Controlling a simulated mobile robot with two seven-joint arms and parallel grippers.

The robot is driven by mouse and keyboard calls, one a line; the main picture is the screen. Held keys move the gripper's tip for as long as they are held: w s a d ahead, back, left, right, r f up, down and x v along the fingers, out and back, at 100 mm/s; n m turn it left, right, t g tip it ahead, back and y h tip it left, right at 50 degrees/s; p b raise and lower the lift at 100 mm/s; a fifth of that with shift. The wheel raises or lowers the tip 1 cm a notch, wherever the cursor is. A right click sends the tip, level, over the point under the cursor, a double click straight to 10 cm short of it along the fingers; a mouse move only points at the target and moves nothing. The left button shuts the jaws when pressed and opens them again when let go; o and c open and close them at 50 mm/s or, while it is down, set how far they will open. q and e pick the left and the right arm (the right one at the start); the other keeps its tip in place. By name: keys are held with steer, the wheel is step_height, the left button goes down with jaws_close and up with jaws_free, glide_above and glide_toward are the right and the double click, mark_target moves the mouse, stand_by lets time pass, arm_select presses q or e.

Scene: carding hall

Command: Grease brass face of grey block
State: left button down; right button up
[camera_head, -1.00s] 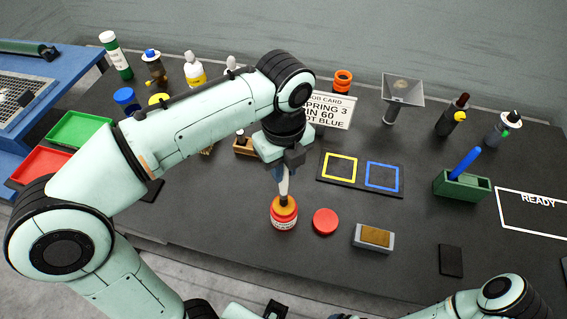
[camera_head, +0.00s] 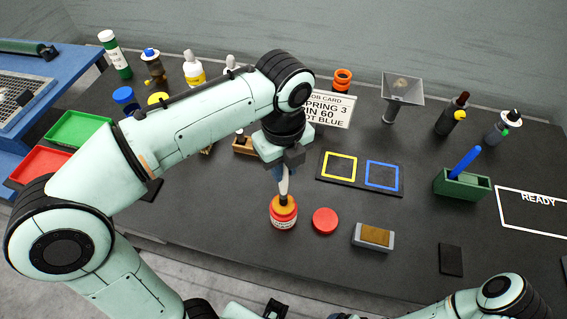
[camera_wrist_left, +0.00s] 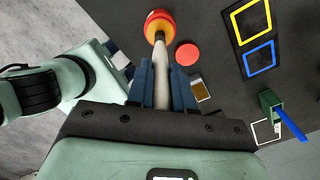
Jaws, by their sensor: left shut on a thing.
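My left gripper (camera_head: 287,160) is shut on a slim, pale, tapered tool (camera_head: 284,183), which points down with its lower tip in the mouth of an open red jar (camera_head: 284,220). The jar shows orange-yellow inside and has a white label; in the left wrist view the jar (camera_wrist_left: 159,32) is beyond the tool (camera_wrist_left: 162,75). The grey block (camera_head: 359,242) lies to the right of the jar, with its brass face (camera_head: 376,236) upward. A dark part at the bottom edge may be my right gripper (camera_head: 275,309); its jaws are unclear.
A round red lid (camera_head: 325,221) lies between jar and block. Behind are a dark board (camera_head: 361,177) with yellow and blue outlines and a job card (camera_head: 328,110). A green holder (camera_head: 462,187) with a blue stick and a dark flat pad (camera_head: 451,260) are to the right.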

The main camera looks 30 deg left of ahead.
arm_select(q)
steer(key=shift+f, duration=0.35)
arm_select(e)
steer(key=shift+s+f, duration=0.15)
steer(key=shift+f, duration=0.1)
arm_select(q)
steer(key=shift+f, duration=0.1)
arm_select(e)
steer(key=shift+r, duration=0.1)
stand_by(0.9)
steer(key=shift+r, duration=0.15)
arm_select(q)
steer(key=shift+r+p, duration=1.45)
steer(key=shift+r, duration=0.75)
steer(key=shift+r+p, duration=0.95)
steer(key=shift+r, duration=0.5)
steer(key=shift+w, duration=0.1)
arm_select(e)
steer(key=w+r, duration=0.5)
steer(key=r, duration=0.1)
steer(key=shift+w+t, duration=0.2)
steer(key=shift+t, duration=0.1)
arm_select(q)
steer(key=shift+f, duration=0.1)
arm_select(e)
steer(key=shift+r, duration=0.1)
steer(key=shift+s, duration=0.15)
